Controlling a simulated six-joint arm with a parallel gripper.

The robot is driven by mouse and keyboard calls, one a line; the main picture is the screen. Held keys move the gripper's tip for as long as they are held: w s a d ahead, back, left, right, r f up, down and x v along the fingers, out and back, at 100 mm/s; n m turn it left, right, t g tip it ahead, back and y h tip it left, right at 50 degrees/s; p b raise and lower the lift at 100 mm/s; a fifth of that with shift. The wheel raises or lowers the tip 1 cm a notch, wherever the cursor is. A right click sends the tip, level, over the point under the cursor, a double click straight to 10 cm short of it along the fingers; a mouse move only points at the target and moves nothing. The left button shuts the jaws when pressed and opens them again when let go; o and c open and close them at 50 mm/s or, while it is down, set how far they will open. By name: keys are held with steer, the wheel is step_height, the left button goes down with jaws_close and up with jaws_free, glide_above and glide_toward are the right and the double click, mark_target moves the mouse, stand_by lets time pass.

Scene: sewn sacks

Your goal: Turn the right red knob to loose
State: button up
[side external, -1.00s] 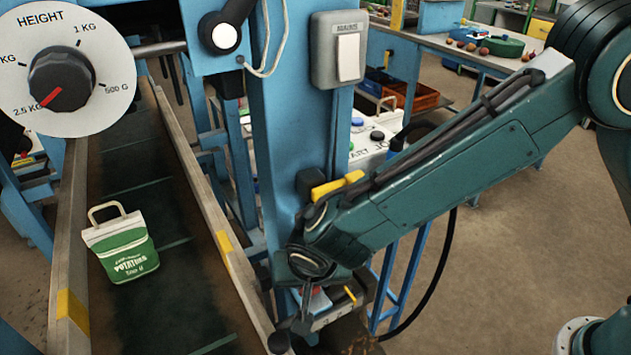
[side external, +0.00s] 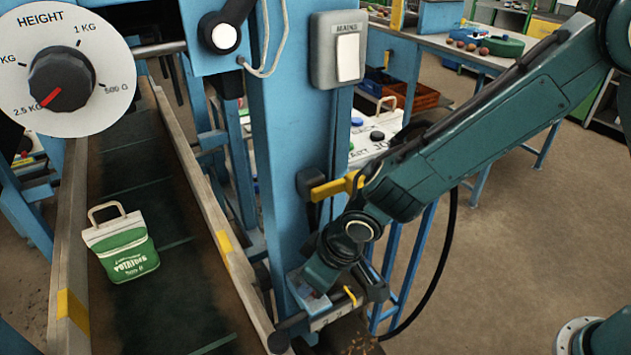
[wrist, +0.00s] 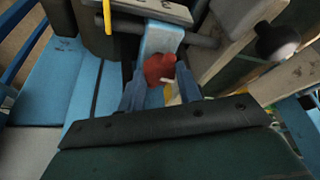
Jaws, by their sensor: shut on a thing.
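A red knob (wrist: 160,67) sits on a pale blue bracket in the wrist view. My gripper (wrist: 160,88) has a finger on each side of it and is shut on it. In the side view my gripper (side external: 312,284) is low at the foot of the blue post, beside the conveyor. There the knob is mostly hidden by my gripper. Only one red knob shows clearly, and I cannot tell its turn angle.
A yellow-handled lever (side external: 337,187) sticks out from the blue post (side external: 290,130) close to my wrist. A green and white potato sack (side external: 122,243) lies on the conveyor (side external: 150,310). A height dial (side external: 60,105) and a mains switch (side external: 348,57) are above. Open floor lies to the right.

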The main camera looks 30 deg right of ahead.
steer(key=shift+o, duration=0.3)
steer(key=shift+w+d+f+n+g+y, duration=0.1)
steer(key=shift+d+n+g+y, duration=0.1)
steer(key=shift+n, duration=0.6)
steer(key=shift+w+d+n+g+y, duration=0.1)
steer(key=shift+n+y, duration=0.1)
steer(key=shift+n, duration=0.6)
steer(key=o, duration=1)
steer(key=shift+a, duration=0.1)
steer(key=shift+r, duration=0.2)
steer(key=shift+v, duration=1.1)
steer(key=s+d, duration=0.8)
steer(key=shift+s+d+r, duration=0.25)
steer(key=shift+s+d, duration=0.1)
steer(key=shift+d, duration=0.05)
steer(key=shift+r, duration=0.1)
